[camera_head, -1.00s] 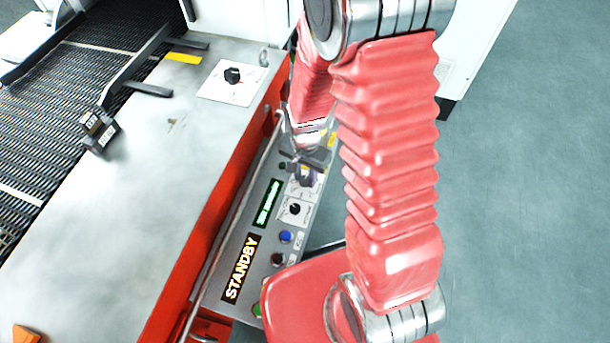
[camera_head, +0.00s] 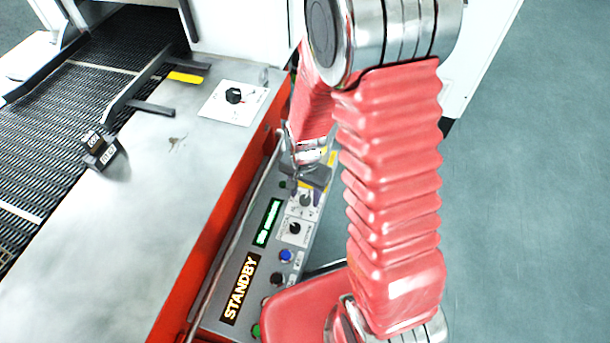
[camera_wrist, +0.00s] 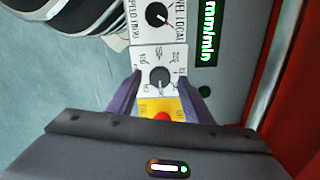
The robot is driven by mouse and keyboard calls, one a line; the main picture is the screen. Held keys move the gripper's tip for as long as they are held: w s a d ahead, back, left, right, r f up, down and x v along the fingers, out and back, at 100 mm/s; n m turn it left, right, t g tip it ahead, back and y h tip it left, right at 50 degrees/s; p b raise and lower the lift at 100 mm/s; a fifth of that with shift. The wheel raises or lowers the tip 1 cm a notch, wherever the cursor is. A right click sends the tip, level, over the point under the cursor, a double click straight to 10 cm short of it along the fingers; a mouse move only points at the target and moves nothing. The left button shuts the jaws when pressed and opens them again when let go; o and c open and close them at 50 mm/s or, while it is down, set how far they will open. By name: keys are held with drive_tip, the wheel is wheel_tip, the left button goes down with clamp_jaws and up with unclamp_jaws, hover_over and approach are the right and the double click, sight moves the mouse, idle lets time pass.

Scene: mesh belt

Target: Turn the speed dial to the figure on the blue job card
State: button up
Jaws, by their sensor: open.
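A black dial with a white pointer (camera_wrist: 160,77) sits on a white numbered plate on the grey control panel; it also shows in the head view (camera_head: 305,200). My gripper (camera_wrist: 157,84) is open, with one dark finger on each side of this dial. I cannot tell whether either finger touches it. In the head view my gripper (camera_head: 307,190) is over the same part of the panel. A second black knob (camera_wrist: 158,14) sits on the neighbouring plate, whose lettering includes "LOCAL". No blue job card is visible.
The panel carries a lit STANDBY display (camera_head: 240,289), a green display (camera_head: 268,222) and a blue button (camera_head: 286,256). A red button on yellow (camera_wrist: 162,116) is partly hidden by my gripper body. Another dial (camera_head: 234,96) sits on the machine top beside the mesh belt (camera_head: 50,110).

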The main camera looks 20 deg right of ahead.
wheel_tip(320, 180, up, 13)
idle(0.7)
drive_tip(key=shift+f, duration=0.1)
idle(0.5)
drive_tip(key=s+n, duration=0.2)
drive_tip(key=n, duration=0.1)
wheel_tip(320, 180, up, 20)
drive_tip(key=n+t, duration=0.6)
hover_over(305, 199)
drive_tip(key=s, duration=1.2)
drive_tip(key=shift+w, duration=0.2)
